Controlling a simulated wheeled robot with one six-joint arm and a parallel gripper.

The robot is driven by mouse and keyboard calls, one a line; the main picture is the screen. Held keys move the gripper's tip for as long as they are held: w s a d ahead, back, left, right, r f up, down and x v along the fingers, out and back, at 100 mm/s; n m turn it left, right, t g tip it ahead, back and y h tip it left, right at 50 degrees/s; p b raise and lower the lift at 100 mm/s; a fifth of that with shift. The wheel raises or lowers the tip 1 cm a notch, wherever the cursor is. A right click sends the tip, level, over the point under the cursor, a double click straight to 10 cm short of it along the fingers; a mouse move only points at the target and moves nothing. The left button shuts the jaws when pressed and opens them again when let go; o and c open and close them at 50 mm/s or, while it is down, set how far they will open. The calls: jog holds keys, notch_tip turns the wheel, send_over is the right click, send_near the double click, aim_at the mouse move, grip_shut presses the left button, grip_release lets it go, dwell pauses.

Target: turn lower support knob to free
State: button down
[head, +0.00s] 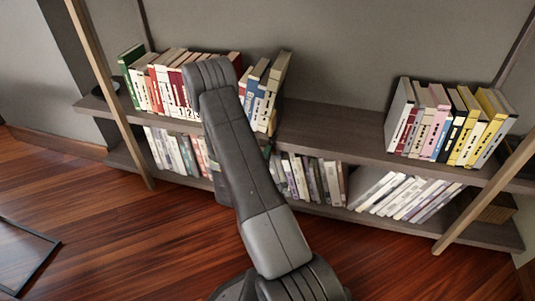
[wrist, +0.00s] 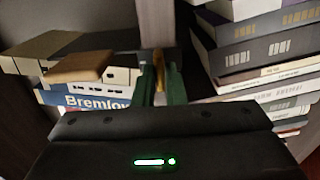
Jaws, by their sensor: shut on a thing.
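In the wrist view my gripper (wrist: 160,84) reaches forward between books, with two dark green fingers close together. Between their tips is a small yellow-brown piece, taken to be the lower support knob (wrist: 158,61); the fingers are shut on it. A pale wooden upright (wrist: 156,22) stands just behind and above it. The knob's shape and the way it is turned are too small and covered to tell. In the head view my own arm hides the knob and most of the gripper.
In the wrist view stacked books (wrist: 268,50) are close on the right, and a blue book (wrist: 88,98) and a tan block (wrist: 78,67) on the left. In the head view the upper shelf (head: 325,133) has a bare middle; the lower shelf holds more books (head: 410,197).

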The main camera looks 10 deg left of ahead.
dwell(0.3)
jog(key=c, duration=1.5)
grip_release()
jog(key=s+p, duration=0.1)
jog(key=s, duration=0.6)
jog(key=s+p, duration=0.2)
jog(key=s, duration=0.5)
jog(key=shift+a, duration=0.2)
jog(key=shift+w, duration=0.2)
jog(key=w+b, duration=0.1)
jog(key=w, duration=0.6)
jog(key=w+b, duration=0.2)
jog(key=w, duration=0.4)
jog(key=shift+w+d, duration=0.2)
jog(key=shift+w, duration=0.15)
jog(key=shift+s, duration=0.1)
